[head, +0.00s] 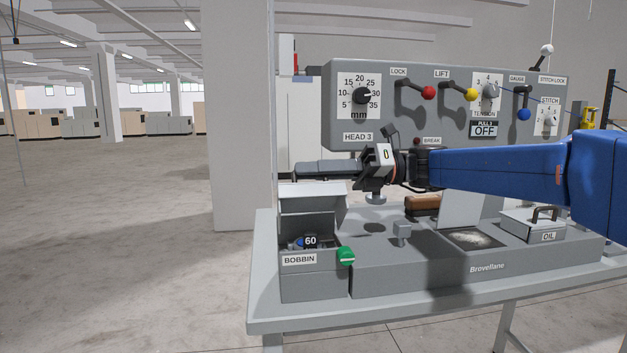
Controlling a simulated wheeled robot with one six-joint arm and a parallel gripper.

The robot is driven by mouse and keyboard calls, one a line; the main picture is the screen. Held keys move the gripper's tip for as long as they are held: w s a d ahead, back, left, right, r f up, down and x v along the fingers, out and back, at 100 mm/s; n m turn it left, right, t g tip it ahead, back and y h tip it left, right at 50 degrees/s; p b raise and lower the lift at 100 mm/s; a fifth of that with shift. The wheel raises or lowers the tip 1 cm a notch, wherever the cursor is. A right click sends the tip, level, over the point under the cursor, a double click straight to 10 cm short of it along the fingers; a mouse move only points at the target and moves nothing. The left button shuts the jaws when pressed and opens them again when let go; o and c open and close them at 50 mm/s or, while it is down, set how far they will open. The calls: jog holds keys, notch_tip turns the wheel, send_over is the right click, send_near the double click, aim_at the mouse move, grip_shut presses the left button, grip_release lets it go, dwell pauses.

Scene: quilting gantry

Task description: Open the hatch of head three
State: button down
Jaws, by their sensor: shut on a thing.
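The head is labelled HEAD 3 (358,137). At the left of its bed is the box marked BOBBIN (299,259). Its grey hatch lid (312,198) stands raised at the back of the box. The opening shows a bobbin (298,244) with a tag reading 60. A green knob (346,256) sits at the box's front right corner. My gripper (306,172) reaches in from the right, fingers pointing left, at the lid's upper edge. It is shut on the lid; the exact contact is hard to see.
A grey panel (462,208) stands raised behind a dusty tray (474,239) in mid-bed. A handled OIL box (530,226) is at right, a brown block (422,204) behind. Levers with red (429,93), yellow (472,95) and blue (524,114) balls hang above my arm. The left floor is clear.

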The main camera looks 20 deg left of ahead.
jog(key=shift+w+a+r, duration=0.15)
jog(key=shift+w+a, duration=0.2)
jog(key=shift+w, duration=0.3)
jog(key=c, duration=1.9)
grip_release()
jog(key=shift+w, duration=0.1)
jog(key=shift+o, duration=0.2)
jog(key=v, duration=1.7)
jog(key=shift+d, duration=0.2)
